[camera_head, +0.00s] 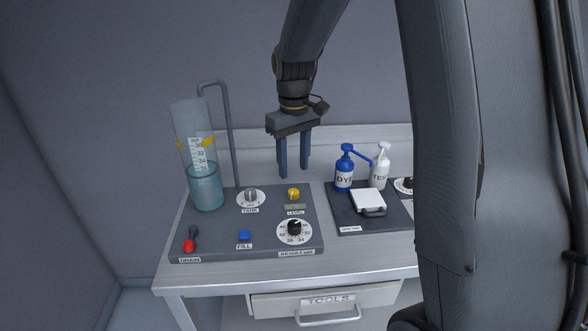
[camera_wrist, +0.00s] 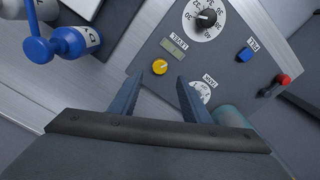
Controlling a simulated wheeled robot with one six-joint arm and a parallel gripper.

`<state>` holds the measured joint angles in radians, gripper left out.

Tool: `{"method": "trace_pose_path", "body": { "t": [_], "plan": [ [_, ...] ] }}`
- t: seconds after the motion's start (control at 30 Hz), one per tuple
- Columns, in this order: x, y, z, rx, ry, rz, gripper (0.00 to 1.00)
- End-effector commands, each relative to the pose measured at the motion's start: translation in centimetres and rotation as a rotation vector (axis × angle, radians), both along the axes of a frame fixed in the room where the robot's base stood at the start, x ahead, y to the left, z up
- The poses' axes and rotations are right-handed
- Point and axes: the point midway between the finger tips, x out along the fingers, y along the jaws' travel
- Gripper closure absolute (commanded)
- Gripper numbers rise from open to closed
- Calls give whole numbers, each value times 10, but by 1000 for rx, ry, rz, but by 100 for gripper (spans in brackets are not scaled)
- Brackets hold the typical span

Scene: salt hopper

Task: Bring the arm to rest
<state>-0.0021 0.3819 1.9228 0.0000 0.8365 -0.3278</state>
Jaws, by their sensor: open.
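My gripper (camera_head: 293,158) hangs from my arm above the back of the control panel (camera_head: 222,240), fingers pointing down. The fingers are apart with nothing between them. In the wrist view my gripper (camera_wrist: 175,85) shows its two fingers spread over the panel, near the yellow knob (camera_wrist: 159,67) and the level display (camera_wrist: 172,51). The fingertips look clear of the panel. My upper arm covers the right part of the head view.
A clear cylinder (camera_head: 205,187) of blue liquid stands at the panel's left, beside a bent pipe (camera_head: 229,130). A blue DYE bottle (camera_head: 344,172), white TEST bottle (camera_head: 380,168) and white-lidded box (camera_head: 368,200) stand on a dark tray (camera_head: 345,217). A TOOLS drawer (camera_head: 325,300) is below.

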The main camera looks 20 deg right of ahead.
Motion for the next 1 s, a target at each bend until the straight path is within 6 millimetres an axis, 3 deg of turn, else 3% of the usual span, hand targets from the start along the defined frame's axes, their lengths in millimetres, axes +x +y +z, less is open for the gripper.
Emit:
{"method": "trace_pose_path", "body": {
  "t": [0.27, 0.37, 0.6, 0.7, 0.83, 1.0],
  "plan": [
    [-10, 0, -2, 0, -5, -17, 57],
    [-37, 0, -9, 1, -23, -64, 57],
    [-133, 1, -35, 12, -87, -230, 57],
    [-164, 1, -44, 17, -107, -284, 57],
    [-186, 0, -52, 21, -121, -322, 57],
    [-191, 0, -53, 23, -124, -333, 57]
  ]
}}
